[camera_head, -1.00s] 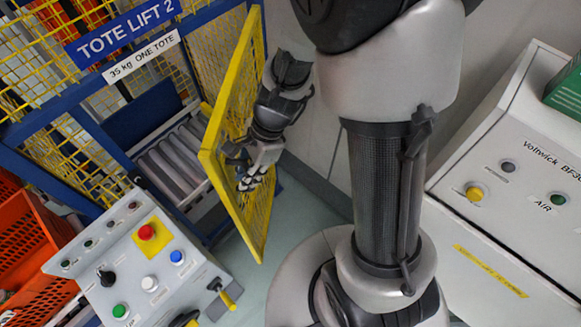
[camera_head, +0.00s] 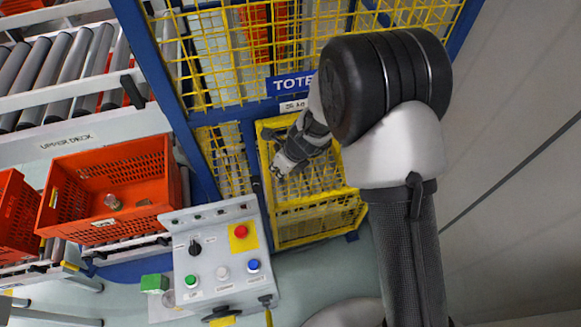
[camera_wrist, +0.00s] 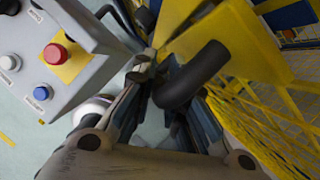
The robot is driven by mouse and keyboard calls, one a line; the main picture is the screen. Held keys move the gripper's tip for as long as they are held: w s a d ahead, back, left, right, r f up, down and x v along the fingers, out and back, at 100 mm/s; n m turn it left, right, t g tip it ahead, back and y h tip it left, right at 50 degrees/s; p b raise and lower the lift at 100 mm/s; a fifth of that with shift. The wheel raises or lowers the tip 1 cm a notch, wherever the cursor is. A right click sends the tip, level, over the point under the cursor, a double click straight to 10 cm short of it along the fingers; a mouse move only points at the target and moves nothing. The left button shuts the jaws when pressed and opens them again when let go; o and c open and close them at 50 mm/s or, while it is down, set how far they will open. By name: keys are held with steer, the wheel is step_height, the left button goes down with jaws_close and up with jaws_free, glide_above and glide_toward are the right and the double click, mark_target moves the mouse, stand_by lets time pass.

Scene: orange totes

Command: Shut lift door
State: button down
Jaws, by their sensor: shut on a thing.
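The lift door (camera_head: 264,190), a yellow frame with yellow mesh, stands across the front of the blue-framed tote lift in the head view. Whether its edge meets the post fully I cannot tell. My gripper (camera_head: 279,172) is at the door's left side. In the wrist view the door's yellow frame (camera_wrist: 235,45) and its black curved handle (camera_wrist: 195,78) show close up. My gripper (camera_wrist: 165,85) is shut on the handle, with fingers around it. My arm hides the right part of the door and part of the lift sign (camera_head: 288,83).
A grey control box (camera_head: 222,265) with a red stop button (camera_head: 240,231) stands close left of the door. An orange tote (camera_head: 150,175) sits on the roller deck further left. A pale wall (camera_head: 520,170) is at the right.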

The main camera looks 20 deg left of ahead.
steer(key=shift+w+a+r, duration=0.1)
steer(key=shift+w+r, duration=0.05)
steer(key=shift+w, duration=0.05)
steer(key=c, duration=1.6)
jaws_free()
steer(key=shift+w+a, duration=0.15)
steer(key=shift+a, duration=0.05)
steer(key=shift+d, duration=0.15)
steer(key=shift+r, duration=0.25)
steer(key=v, duration=1.1)
steer(key=shift+s+d, duration=0.2)
steer(key=shift+s, duration=0.05)
